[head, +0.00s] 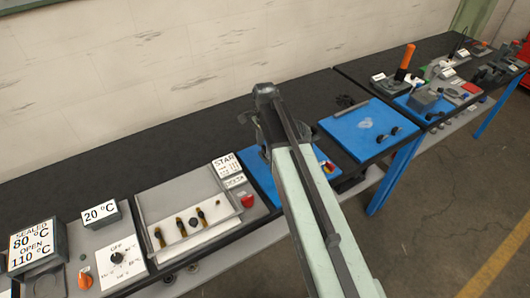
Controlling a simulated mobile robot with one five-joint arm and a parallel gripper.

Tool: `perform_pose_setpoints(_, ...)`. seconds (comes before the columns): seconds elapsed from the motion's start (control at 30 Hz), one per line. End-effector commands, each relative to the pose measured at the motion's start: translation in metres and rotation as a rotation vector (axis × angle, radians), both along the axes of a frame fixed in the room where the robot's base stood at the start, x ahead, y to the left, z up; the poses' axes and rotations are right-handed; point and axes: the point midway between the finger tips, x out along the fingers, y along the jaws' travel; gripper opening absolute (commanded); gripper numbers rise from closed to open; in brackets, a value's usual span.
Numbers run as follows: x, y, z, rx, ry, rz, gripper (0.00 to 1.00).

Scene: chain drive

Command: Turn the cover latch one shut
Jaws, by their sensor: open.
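I cannot tell for sure which part is cover latch one. A blue panel (352,139) lies on the bench right of my arm, with two small dark knobs near its right side, a nearer one (381,138) and a farther one (394,130). They are too small to show whether they are turned. A second blue panel (262,176) is partly hidden behind my arm, with a red and yellow knob (328,167) at its right. My arm rises from the bottom right to a dark joint at the middle. My gripper does not show.
A grey panel (150,205) with dark and brass fittings stands left of my arm. Further left are a dial box (121,262), an orange knob (85,280) and temperature signs. An orange upright handle (405,62) stands at the right. Dark bench top behind is mostly clear.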

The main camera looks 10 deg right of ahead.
Motion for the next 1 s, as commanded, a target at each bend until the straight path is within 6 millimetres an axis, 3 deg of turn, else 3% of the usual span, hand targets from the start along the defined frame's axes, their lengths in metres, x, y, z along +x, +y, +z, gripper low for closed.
perform_pose_setpoints(0.2,0.0000,-0.0005,0.0004,0.000,0.000,-0.001,0.53)
perform_pose_setpoints(0.27,0.0000,-0.0006,0.0005,0.000,0.000,-0.001,0.39)
perform_pose_setpoints(0.4,0.0000,-0.0009,0.0005,0.000,0.000,-0.001,0.00)
perform_pose_setpoints(0.73,-0.0004,-0.0029,0.0004,0.001,0.001,0.029,0.00)
perform_pose_setpoints(1.0,-0.0010,-0.0026,0.0003,0.001,0.001,0.186,0.00)
